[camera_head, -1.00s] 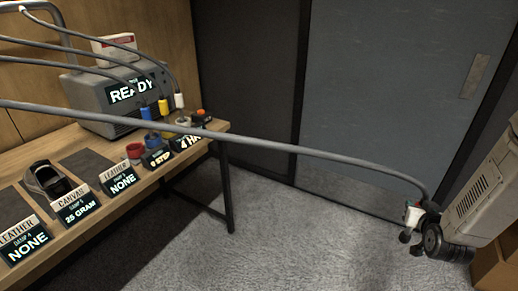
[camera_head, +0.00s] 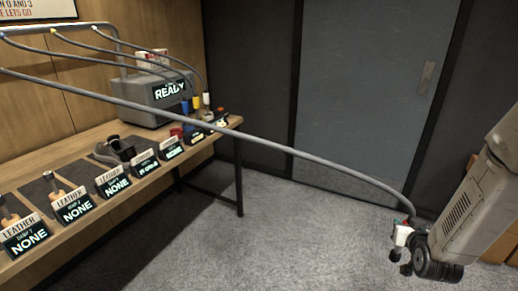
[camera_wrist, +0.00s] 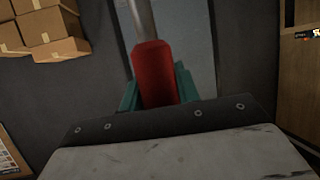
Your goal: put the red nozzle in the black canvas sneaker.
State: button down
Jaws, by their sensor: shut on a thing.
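My gripper (camera_head: 404,238) is out over the floor at the right, well away from the table. In the wrist view its green fingers (camera_wrist: 185,84) are shut on the red nozzle (camera_wrist: 153,75), with a grey hose (camera_wrist: 143,20) running on from it. In the head view the hose (camera_head: 270,145) stretches from the upper left across to my gripper, where the nozzle is mostly hidden. A dark sneaker (camera_head: 118,149), which looks like the black canvas one, sits on the table behind the small signs.
The wooden table (camera_head: 92,134) runs along the left wall. A grey machine (camera_head: 146,98) reading READY stands at its far end, with blue, yellow (camera_head: 196,102) and white nozzles hanging beside it. Several signs (camera_head: 73,205) line the front edge. Open carpet lies between table and gripper.

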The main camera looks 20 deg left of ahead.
aim_at(127, 159)
jog(key=u, duration=2.35)
jog(key=i, duration=0.25)
jog(key=z, duration=0.35)
